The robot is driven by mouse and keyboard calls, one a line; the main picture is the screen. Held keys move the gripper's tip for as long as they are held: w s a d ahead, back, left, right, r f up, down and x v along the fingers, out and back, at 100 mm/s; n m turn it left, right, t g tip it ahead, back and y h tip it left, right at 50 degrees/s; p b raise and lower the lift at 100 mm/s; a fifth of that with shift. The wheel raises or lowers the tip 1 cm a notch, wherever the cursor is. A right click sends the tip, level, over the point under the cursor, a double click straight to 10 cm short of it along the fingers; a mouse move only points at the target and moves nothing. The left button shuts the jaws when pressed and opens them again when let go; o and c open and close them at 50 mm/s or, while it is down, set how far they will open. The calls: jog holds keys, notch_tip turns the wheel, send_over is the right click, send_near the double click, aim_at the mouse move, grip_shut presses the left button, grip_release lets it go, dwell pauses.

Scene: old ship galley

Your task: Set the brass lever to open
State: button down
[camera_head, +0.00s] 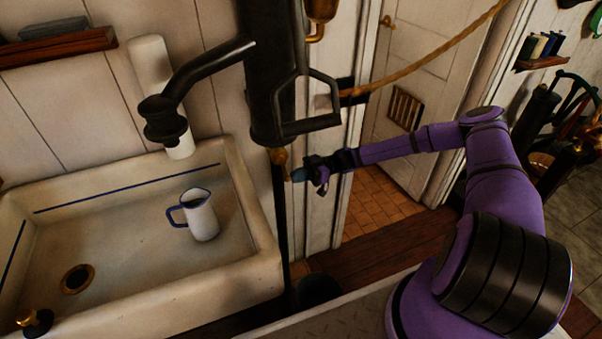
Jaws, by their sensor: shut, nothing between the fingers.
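A small brass piece (279,158), which looks like the lever, sits low on the black pump (268,90), just under its body. It is small in the picture, and I cannot tell which setting it is at. My gripper (298,174) is shut and empty. Its tips are just right of and slightly below the brass piece. I cannot tell whether they touch it. My purple arm reaches in from the right.
A white sink (140,255) at the left holds a white jug (202,218) with a blue handle. The black pump handle (310,125) hangs above my gripper. A rope (440,55) crosses the doorway behind. A dark bucket-like thing (318,289) stands below.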

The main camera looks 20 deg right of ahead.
jog(key=shift+a+f, duration=0.2)
jog(key=shift+a, duration=0.15)
dwell(0.5)
jog(key=w+d+f, duration=0.1)
jog(key=d+f, duration=0.1)
jog(key=d, duration=1.1)
jog(key=shift+w+d+f, duration=0.15)
jog(key=shift+d+f, duration=0.15)
jog(key=shift+d, duration=0.05)
